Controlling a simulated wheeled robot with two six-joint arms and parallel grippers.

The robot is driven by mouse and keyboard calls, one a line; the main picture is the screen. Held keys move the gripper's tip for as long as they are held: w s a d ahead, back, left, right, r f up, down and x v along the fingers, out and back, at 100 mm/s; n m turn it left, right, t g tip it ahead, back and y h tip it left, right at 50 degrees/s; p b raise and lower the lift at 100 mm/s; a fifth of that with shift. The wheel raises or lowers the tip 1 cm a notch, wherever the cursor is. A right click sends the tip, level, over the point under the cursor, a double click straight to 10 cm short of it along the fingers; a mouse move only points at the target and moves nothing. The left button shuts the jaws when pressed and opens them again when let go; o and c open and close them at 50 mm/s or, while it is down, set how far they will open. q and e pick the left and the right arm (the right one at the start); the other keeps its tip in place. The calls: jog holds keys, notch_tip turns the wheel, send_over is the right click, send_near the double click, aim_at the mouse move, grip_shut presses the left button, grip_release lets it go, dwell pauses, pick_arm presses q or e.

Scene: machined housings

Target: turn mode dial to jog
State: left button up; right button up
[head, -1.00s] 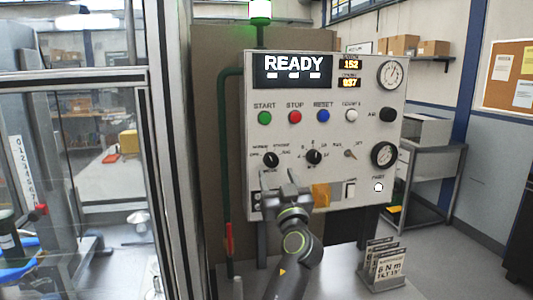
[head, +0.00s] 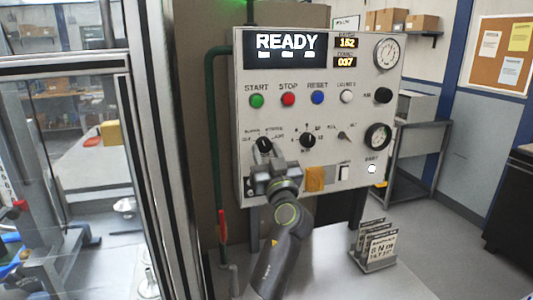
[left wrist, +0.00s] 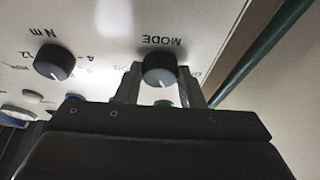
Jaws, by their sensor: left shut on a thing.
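The black mode dial (head: 264,144) is at the lower left of the control panel (head: 350,105). In the left wrist view the dial (left wrist: 159,69) sits between two grey fingers, by an upside-down MODE label. Its white pointer mark runs toward the picture's bottom, away from that label. My left gripper (head: 263,153) reaches up from below and is shut on the dial; in the left wrist view the fingers (left wrist: 161,80) flank it. The small position labels around the dial are too blurred to read surely. My right gripper is out of view.
A second black knob (head: 307,140) is close to the right, marked N m in the left wrist view (left wrist: 54,62). Green (head: 256,100), red (head: 288,99) and blue (head: 317,97) buttons sit above. A card holder (head: 374,247) stands on the grey table (head: 335,275).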

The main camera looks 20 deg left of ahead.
pick_arm(q)
jog(key=shift+r+m, duration=0.1)
jog(key=shift+m, duration=0.3)
jog(key=m+h+p, duration=0.1)
jog(key=m+t+h+p, duration=0.1)
jog(key=m, duration=0.1)
jog(key=shift+s+a+r+m, duration=0.1)
jog(key=shift+a+r+m, duration=0.05)
jog(key=shift+m, duration=0.15)
jog(key=m+h+p, duration=0.2)
jog(key=m+p, duration=0.2)
jog(key=m+h+p, duration=0.2)
jog(key=m+p, duration=0.2)
jog(key=p, duration=0.1)
jog(key=r+m+h+p, duration=0.1)
jog(key=m+p, duration=0.3)
jog(key=shift+s+a+h, duration=0.2)
jog(key=shift+a+h, duration=0.1)
jog(key=shift+h, duration=0.1)
jog(key=shift+m+p, duration=0.5)
jog(key=shift+p, duration=0.05)
jog(key=shift+f+m+g+h, duration=0.15)
jog(key=shift+m+g+h, duration=0.25)
jog(key=shift+m, duration=0.5)
jog(key=shift+m+g+h+p, duration=0.3)
jog(key=shift+m+g, duration=0.2)
jog(key=shift+m, duration=1.1)
